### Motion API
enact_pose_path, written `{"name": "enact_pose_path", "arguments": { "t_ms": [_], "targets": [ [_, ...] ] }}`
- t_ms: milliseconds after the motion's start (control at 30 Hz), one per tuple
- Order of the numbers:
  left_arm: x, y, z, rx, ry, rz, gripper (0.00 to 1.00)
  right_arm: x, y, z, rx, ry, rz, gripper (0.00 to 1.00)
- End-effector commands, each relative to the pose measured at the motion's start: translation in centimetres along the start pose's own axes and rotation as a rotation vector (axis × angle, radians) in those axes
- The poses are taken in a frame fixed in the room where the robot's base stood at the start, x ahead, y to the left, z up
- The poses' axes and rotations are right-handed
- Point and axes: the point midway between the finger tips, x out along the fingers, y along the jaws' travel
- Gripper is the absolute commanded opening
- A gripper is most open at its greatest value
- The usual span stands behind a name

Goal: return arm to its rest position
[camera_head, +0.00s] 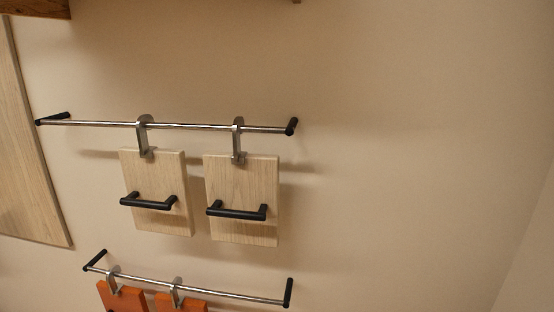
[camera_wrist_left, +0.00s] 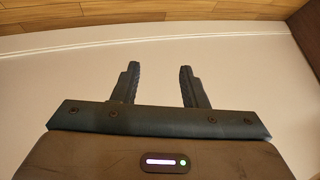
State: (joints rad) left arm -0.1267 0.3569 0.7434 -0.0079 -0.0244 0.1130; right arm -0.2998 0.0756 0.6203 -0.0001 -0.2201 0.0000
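My left gripper (camera_wrist_left: 158,84) shows in the left wrist view. Its two dark fingers stand apart with nothing between them, over a plain pale surface. Neither gripper nor arm shows in the head view, so my right gripper is out of sight. Where the left gripper is relative to the hanging boards cannot be told.
On the wall, an upper metal rail (camera_head: 190,126) holds two pale wooden boards, left (camera_head: 156,180) and right (camera_head: 242,180), with black handles. A lower rail (camera_head: 220,293) holds two orange boards (camera_head: 122,297), cut by the frame. The wall to the right is bare.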

Motion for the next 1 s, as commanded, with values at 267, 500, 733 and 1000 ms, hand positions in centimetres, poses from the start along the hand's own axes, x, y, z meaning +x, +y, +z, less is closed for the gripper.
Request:
{"name": "enact_pose_path", "arguments": {
  "t_ms": [267,500,733,1000],
  "targets": [
    [-5.4,14.1,15.8,-0.015,-0.302,0.132,0.39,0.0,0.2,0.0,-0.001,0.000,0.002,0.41],
    [-10.5,21.6,23.4,-0.014,-0.466,0.213,0.39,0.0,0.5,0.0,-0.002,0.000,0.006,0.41],
    [-11.7,23.1,24.8,-0.013,-0.499,0.231,0.39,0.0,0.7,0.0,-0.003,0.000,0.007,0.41],
    [-11.7,23.1,24.8,-0.013,-0.499,0.231,0.39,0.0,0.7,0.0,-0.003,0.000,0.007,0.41]
  ]
}}
